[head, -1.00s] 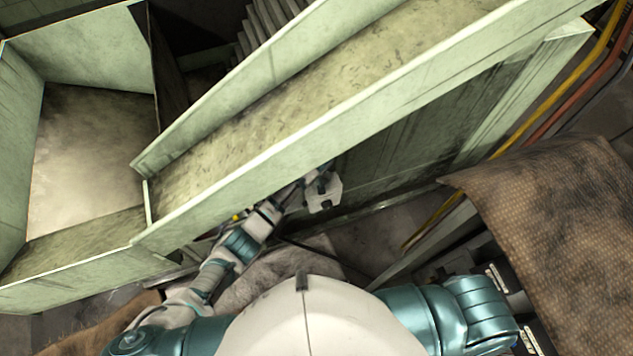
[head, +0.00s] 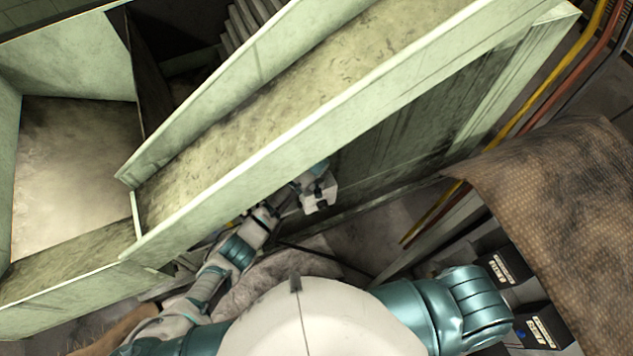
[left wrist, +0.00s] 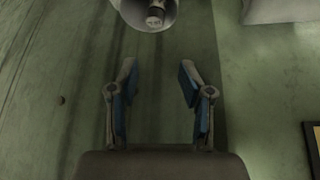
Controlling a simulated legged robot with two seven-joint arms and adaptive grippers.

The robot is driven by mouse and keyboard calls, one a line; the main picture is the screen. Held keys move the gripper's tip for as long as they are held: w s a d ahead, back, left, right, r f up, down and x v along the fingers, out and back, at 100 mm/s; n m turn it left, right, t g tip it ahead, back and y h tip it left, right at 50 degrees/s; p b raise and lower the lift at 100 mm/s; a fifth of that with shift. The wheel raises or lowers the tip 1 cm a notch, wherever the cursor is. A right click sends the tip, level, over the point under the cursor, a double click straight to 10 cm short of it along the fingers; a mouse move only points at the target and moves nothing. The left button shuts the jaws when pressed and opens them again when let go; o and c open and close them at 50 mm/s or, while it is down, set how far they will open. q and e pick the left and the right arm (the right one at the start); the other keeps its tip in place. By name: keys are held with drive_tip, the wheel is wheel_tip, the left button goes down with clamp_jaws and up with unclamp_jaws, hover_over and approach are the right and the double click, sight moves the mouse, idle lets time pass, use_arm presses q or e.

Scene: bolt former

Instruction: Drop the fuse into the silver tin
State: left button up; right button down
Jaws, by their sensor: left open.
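In the left wrist view, my left gripper (left wrist: 157,72) is open with nothing between its two blue-padded fingers. Past the fingertips, at the top edge, is a round, pale silver cup-like thing, which looks like the silver tin (left wrist: 131,11); the frame cuts it off. A small grey cylinder with a dark end, possibly the fuse (left wrist: 156,14), shows within its outline. I cannot tell whether it rests inside. In the head view, my left arm reaches under the edge of the green trough, and neither tin nor fuse can be made out. My right gripper is not in view.
A long green metal trough (head: 290,130) crosses the head view above my left arm. A green bin (head: 75,180) stands at the left. A brown textured cover (head: 560,200) hangs at the right, above black boxes (head: 540,330). Yellow and red pipes (head: 560,70) run at upper right.

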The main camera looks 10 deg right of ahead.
use_arm(q)
drive_tip(key=shift+a, duration=0.1)
drive_tip(key=v, duration=1.1)
drive_tip(key=shift+s+r, duration=0.2)
drive_tip(key=shift+r, duration=0.2)
